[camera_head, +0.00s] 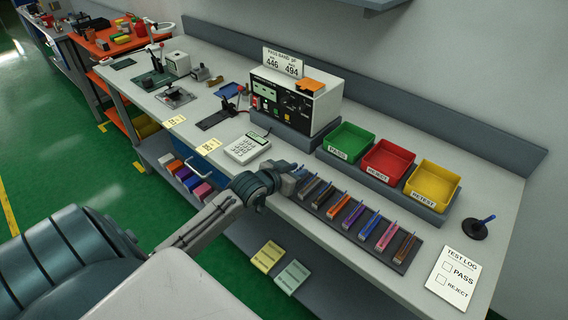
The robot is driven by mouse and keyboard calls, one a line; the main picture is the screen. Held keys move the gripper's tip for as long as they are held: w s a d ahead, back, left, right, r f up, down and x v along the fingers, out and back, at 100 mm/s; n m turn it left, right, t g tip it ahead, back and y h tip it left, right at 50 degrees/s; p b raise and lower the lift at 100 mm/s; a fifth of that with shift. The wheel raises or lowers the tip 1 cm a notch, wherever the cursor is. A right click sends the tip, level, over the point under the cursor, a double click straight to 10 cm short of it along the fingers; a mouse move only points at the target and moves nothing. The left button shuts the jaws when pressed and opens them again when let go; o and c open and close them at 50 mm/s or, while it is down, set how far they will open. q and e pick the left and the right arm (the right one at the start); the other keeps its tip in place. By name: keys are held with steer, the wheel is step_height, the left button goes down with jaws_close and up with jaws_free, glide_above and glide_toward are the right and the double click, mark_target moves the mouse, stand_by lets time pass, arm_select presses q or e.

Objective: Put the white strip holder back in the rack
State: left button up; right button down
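A dark rack (425,243) lies along the front of the bench, with several strip holders in a row in it. Their colours run through grey-brown, orange, purple, blue and pink, and a brown one (405,248) stands at the right end. My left gripper (299,173) is at the rack's left end, low over the bench, beside the first visible holder (309,187). Its fingers are small and dark here, so I cannot tell whether they are open or hold anything. I cannot make out a white strip holder. My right gripper is not in view.
Behind the rack stand a green bin (348,143), a red bin (388,161) and a yellow bin (433,186). A tester box (297,103) stands further left, with a calculator-like keypad (246,148) in front. A test log sheet (453,277) lies right of the rack.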

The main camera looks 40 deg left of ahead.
arm_select(q)
steer(key=v, duration=1.1)
steer(key=shift+s, duration=0.15)
steer(key=s+d+f+g+y, duration=0.1)
steer(key=s+d+f+g, duration=0.25)
steer(key=s, duration=0.35)
steer(key=s+d+f+g, duration=0.3)
steer(key=s+f, duration=0.1)
steer(key=s, duration=0.3)
steer(key=s+d+f+g+y, duration=0.1)
steer(key=s+d+f+g, duration=0.25)
steer(key=s, duration=0.35)
step_height(320, 180, down, 33)
steer(key=a+g, duration=0.1)
steer(key=a, duration=0.2)
steer(key=s+a+f+g, duration=0.1)
steer(key=s+f, duration=1.6)
steer(key=s, duration=0.1)
steer(key=shift+s+f+n, duration=0.3)
steer(key=shift+s+f, duration=0.05)
steer(key=shift+f, duration=0.05)
